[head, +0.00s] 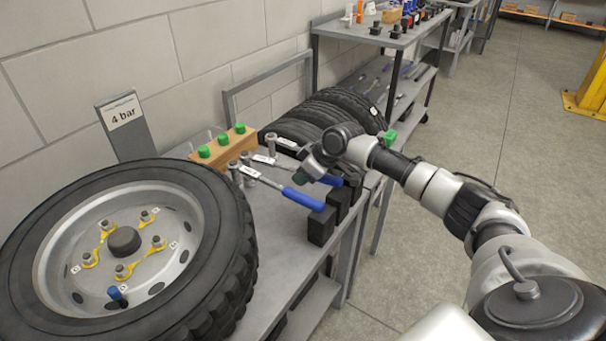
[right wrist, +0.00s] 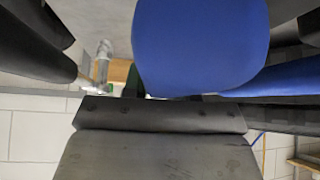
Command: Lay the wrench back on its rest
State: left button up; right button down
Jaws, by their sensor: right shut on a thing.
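Two torque wrenches with blue grips lie side by side over the bench in the head view. The rear wrench's blue handle (head: 333,181) shows just past my right gripper (head: 308,173), and its shaft runs left to a head near the green-topped block. My right gripper is shut on a blue handle (right wrist: 200,45), large in the right wrist view; it appears to be the rear wrench's. The front wrench (head: 303,198) has its handle end at a black rest block (head: 321,226). Another black rest (head: 338,203) stands behind it. The gripper hides contact between held handle and rest.
A large wheel (head: 240,235) lies on the bench at left, by a "4 bar" sign (head: 124,112). A wooden block with green caps (head: 222,148) stands behind the wrenches. The floor at right is open.

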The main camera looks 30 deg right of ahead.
dwell(0.4)
jog(key=shift+w+d, duration=0.25)
jog(key=shift+d, duration=0.3)
